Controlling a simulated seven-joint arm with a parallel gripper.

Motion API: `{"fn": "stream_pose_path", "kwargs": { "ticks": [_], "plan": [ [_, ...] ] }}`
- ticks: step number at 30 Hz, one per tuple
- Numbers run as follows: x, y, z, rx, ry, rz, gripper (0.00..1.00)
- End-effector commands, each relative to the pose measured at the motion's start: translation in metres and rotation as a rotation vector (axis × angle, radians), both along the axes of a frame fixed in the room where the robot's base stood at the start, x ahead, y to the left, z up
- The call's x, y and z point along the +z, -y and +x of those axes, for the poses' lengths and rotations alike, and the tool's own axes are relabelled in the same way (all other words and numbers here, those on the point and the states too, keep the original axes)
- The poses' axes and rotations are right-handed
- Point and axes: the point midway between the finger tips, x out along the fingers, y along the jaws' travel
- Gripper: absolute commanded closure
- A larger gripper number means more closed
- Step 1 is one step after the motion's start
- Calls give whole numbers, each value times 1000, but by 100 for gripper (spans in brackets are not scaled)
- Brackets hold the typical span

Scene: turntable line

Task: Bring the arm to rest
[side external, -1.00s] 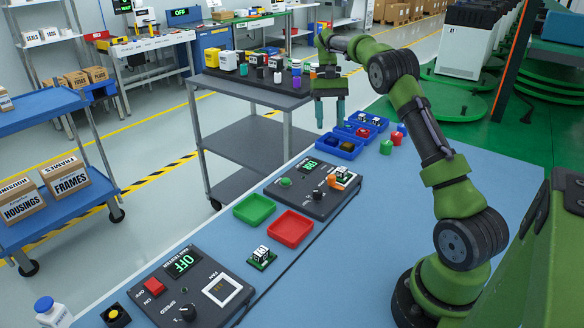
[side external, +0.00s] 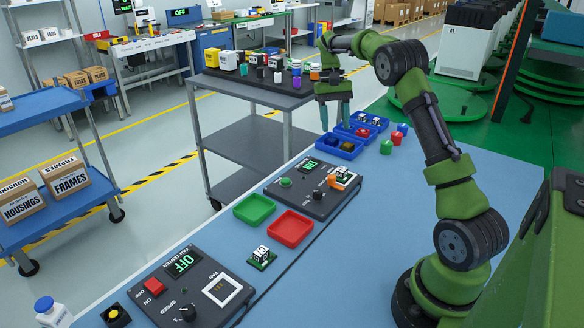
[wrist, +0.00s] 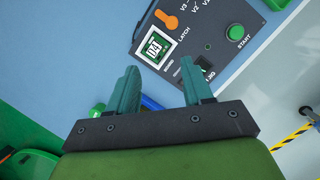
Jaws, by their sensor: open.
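My gripper (side external: 335,115) is in the air over the far end of the blue workbench (side external: 410,185), near the blue bins. In the side view its two teal fingers point down with a gap between them. In the wrist view the fingers of my gripper (wrist: 165,85) stand apart with nothing between them. Beyond them in that view are a dark tester panel (wrist: 220,45) and a board marked 04 (wrist: 155,47) seated by its latch. The fingertips appear clear of the bench.
Blue bins (side external: 338,148) with small parts stand below my gripper, with red, green and blue pieces to their right. A green tray (side external: 254,208), a red tray (side external: 290,228) and a fan tester (side external: 190,285) reading OFF are nearer. The bench's right side is clear.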

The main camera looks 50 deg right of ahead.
Motion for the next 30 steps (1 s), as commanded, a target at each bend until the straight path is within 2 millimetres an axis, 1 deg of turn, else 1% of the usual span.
{"fn": "stream_pose_path", "kwargs": {
  "ticks": [1,2,5,8,9,11,12,14,15,17,18,21,25,27,30],
  "plan": [
    [7,-13,-3,21,34,-12,50],
    [11,-20,-4,30,55,-23,50],
    [23,-49,-10,66,142,-53,50],
    [35,-85,-19,102,248,-76,50],
    [40,-101,-23,114,291,-83,50],
    [46,-123,-32,133,355,-92,50],
    [50,-138,-38,144,399,-97,50],
    [54,-161,-49,160,465,-101,50],
    [57,-175,-57,172,508,-103,50],
    [59,-196,-70,188,571,-104,50],
    [60,-209,-79,199,613,-104,50],
    [60,-240,-105,229,713,-98,50],
    [58,-269,-135,277,818,-86,50],
    [57,-280,-148,307,857,-77,50],
    [61,-290,-160,339,896,-69,50]
  ]
}}
